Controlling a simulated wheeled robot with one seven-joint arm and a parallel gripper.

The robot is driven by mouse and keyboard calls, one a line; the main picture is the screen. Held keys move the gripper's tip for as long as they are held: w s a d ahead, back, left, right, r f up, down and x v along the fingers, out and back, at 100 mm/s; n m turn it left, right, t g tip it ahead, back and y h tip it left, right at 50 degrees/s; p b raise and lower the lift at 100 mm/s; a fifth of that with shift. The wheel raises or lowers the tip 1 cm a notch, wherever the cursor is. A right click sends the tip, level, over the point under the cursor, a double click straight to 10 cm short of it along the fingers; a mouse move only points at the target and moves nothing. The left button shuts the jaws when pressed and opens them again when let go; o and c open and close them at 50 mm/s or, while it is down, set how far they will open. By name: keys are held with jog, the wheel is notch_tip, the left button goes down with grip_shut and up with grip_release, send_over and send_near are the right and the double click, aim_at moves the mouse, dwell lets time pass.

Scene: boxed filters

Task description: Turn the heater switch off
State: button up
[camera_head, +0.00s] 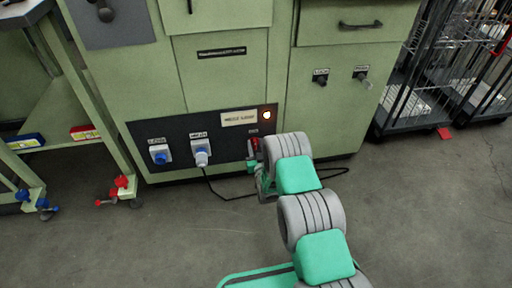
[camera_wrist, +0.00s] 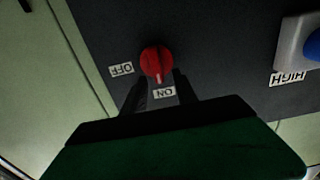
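The heater switch is a red rotary knob (camera_wrist: 157,61) on a dark panel. In the wrist view, which shows its lettering upside down, its white mark points at the ON label (camera_wrist: 164,93); the OFF label (camera_wrist: 121,69) is to the left. My gripper (camera_wrist: 161,77) is open, its two dark fingers apart with tips close by the knob's lower edge. I cannot tell whether they touch it.
An orange lamp (camera_head: 267,115) glows above the knob. A black cable (camera_head: 228,199) lies on the floor. Wire carts (camera_head: 415,100) stand at right.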

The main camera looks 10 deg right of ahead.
grip_shut()
jog(key=shift+s+f, duration=0.1)
jog(key=shift+s+d+f+m, duration=0.1)
jog(key=shift+f+m, duration=0.15)
jog(key=shift+m, duration=0.05)
dwell(0.4)
jog(key=m, duration=0.3)
jog(key=m+b, duration=0.1)
jog(key=m, duration=0.2)
jog(key=d+f+m, duration=0.1)
jog(key=m, duration=0.1)
jog(key=shift+s+d+m+b, duration=0.1)
jog(key=shift+s+m+b, duration=0.05)
jog(key=shift+m+b, duration=0.25)
jog(key=shift+d+f+m, duration=0.1)
jog(key=shift+f+m, duration=0.1)
jog(key=shift+m, duration=1.25)
jog(key=shift+a+f+m, duration=0.1)
jog(key=shift+f+m, duration=0.1)
jog(key=shift+m, duration=1.2)
jog(key=shift+d+f+m, duration=0.1)
jog(key=shift+f+m, duration=0.1)
jog(key=shift+m, duration=1.25)
